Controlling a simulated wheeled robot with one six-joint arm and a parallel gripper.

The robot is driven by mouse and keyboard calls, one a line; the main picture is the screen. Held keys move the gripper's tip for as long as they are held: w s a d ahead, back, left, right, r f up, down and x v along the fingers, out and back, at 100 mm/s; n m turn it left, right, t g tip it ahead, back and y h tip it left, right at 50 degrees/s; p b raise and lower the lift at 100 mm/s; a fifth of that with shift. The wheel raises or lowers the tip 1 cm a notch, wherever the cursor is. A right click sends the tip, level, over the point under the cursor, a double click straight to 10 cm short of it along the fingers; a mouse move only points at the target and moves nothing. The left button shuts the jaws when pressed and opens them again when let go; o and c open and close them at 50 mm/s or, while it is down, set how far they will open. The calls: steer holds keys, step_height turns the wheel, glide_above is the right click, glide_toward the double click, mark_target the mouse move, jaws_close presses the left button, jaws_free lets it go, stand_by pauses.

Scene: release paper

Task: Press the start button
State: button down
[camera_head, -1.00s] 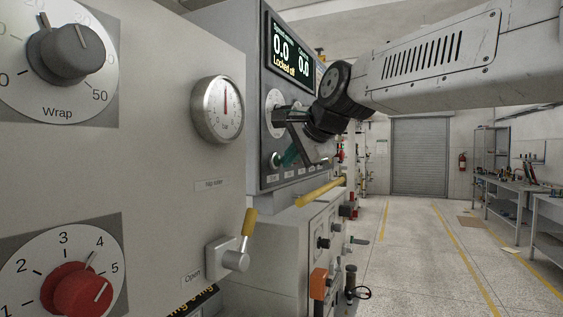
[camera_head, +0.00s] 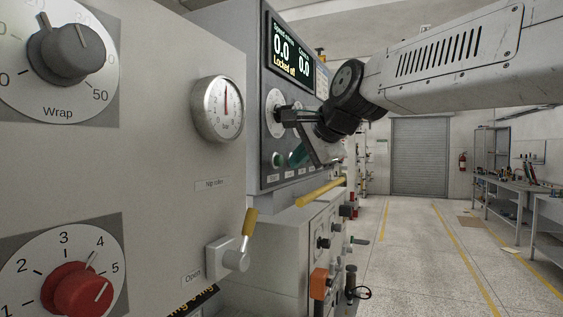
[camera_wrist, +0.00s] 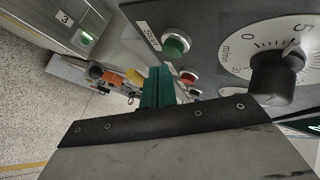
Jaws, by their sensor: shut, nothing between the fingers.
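The green start button (camera_wrist: 177,44) sits on the grey control panel in the wrist view, beside a small label (camera_wrist: 149,37). In the head view a green button (camera_head: 276,160) shows at the panel's lower left. My gripper (camera_wrist: 158,80) has green fingers, shut and empty. In the wrist view its tips appear below and left of the green button, with a visible gap in the picture. In the head view my gripper (camera_head: 297,157) is just right of the green button. I cannot tell its exact distance from the panel.
A red button (camera_wrist: 188,77) is close to the fingers. A speed dial with a protruding black knob (camera_wrist: 274,82) stands beside the buttons. The display (camera_head: 290,52) reads "Locked off". A yellow bar (camera_head: 320,191) juts out below the panel. Open floor lies at right.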

steer(key=shift+s+d, duration=0.25)
steer(key=shift+d, duration=0.5)
steer(key=shift+s+d, duration=0.3)
steer(key=shift+d, duration=0.5)
steer(key=shift+s+d, duration=0.25)
steer(key=shift+d, duration=0.5)
